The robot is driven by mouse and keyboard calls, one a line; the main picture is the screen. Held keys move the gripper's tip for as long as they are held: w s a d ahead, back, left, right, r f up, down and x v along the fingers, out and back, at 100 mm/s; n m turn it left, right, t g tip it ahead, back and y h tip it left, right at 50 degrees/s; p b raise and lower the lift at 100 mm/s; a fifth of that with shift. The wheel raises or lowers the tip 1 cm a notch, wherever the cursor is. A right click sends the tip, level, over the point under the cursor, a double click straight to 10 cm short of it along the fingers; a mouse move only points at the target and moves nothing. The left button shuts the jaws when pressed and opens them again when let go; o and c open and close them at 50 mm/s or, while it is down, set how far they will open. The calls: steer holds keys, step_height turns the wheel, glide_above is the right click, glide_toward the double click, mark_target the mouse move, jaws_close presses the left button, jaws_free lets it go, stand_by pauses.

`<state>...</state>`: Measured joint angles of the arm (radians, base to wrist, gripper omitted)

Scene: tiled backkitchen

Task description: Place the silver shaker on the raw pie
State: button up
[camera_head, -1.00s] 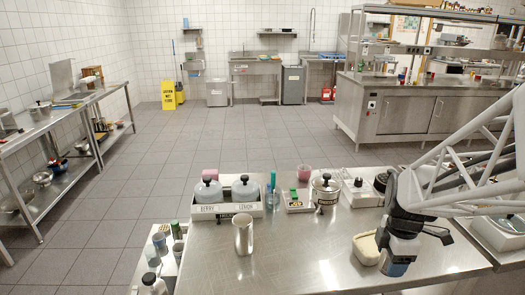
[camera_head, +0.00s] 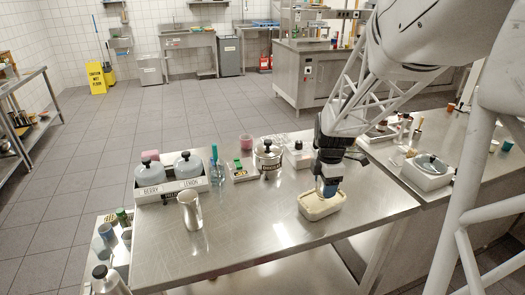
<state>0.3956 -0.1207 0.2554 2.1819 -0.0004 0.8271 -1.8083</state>
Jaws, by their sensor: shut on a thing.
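My gripper (camera_head: 329,186) points down at the right part of the metal table. It is shut on a small silver-blue thing, which looks like the silver shaker (camera_head: 330,189), mostly hidden by the fingers. A separate tall metal cup (camera_head: 190,210) stands upright at the left of the table.
Along the table's back edge stand a rack with two lidded pots (camera_head: 170,190), a blue bottle (camera_head: 216,168), a green-topped box (camera_head: 240,171) and a lidded metal pot (camera_head: 267,157). The table's front middle is clear.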

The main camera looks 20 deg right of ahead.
steer(key=shift+w+d+f, duration=0.1)
steer(key=shift+w+d, duration=0.1)
steer(key=shift+w, duration=0.3)
steer(key=shift+w+d, duration=0.15)
steer(key=shift+w, duration=0.3)
steer(key=shift+f, duration=1.75)
steer(key=shift+f, duration=0.1)
steer(key=o, duration=1)
step_height(320, 180, up, 12)
steer(key=shift+r, duration=0.1)
